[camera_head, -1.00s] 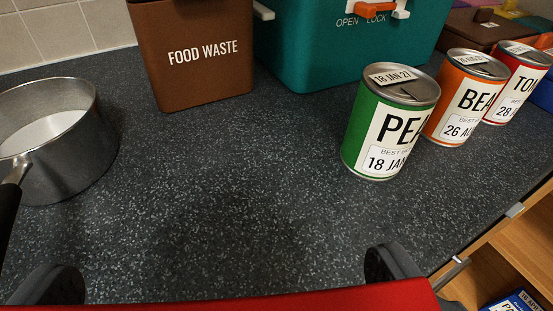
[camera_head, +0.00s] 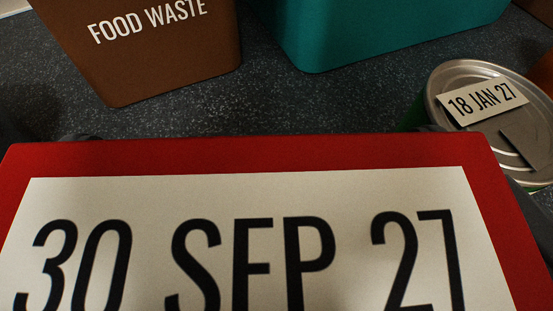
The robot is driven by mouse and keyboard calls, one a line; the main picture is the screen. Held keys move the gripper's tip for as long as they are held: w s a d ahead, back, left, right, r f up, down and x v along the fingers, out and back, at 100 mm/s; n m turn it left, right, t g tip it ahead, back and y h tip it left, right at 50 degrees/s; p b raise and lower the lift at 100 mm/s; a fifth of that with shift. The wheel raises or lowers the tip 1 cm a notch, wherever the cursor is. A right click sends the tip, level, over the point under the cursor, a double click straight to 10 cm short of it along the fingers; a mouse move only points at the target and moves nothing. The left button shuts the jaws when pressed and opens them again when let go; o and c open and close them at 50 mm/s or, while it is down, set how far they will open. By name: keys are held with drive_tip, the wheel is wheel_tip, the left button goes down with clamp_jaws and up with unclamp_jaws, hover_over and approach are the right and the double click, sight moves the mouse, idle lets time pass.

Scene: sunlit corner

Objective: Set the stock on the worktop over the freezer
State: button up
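A red box (camera_head: 250,155) fills the lower part of the view, its large white label reading 30 SEP 27. My gripper (camera_head: 255,133) is mostly hidden behind the box; only dark bits of its fingers show at the box's left and right far edges. It appears shut on the box. The dark speckled worktop (camera_head: 290,105) lies beyond; whether the box touches it is hidden. A green can (camera_head: 470,75) stands upright on the worktop at the right, its silver lid tagged 18 JAN 27, close to the box's right edge. Part of an orange can (camera_head: 543,72) shows behind it.
A brown FOOD WASTE bin (camera_head: 150,55) stands at the back left. A teal box (camera_head: 370,30) stands at the back, right of the bin. A strip of bare worktop lies between these and the red box. The right side is crowded by the cans.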

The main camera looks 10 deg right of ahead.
drive_tip(key=shift+f+b, duration=0.5)
drive_tip(key=shift+f, duration=1.15)
drive_tip(key=shift+f, duration=0.1)
drive_tip(key=o, duration=0.9)
drive_tip(key=shift+s+a+r, duration=0.1)
drive_tip(key=shift+s+r, duration=0.2)
drive_tip(key=shift+s, duration=0.1)
drive_tip(key=p+v, duration=0.1)
drive_tip(key=v, duration=1)
drive_tip(key=shift+s+f+p, duration=0.1)
drive_tip(key=shift+p, duration=0.2)
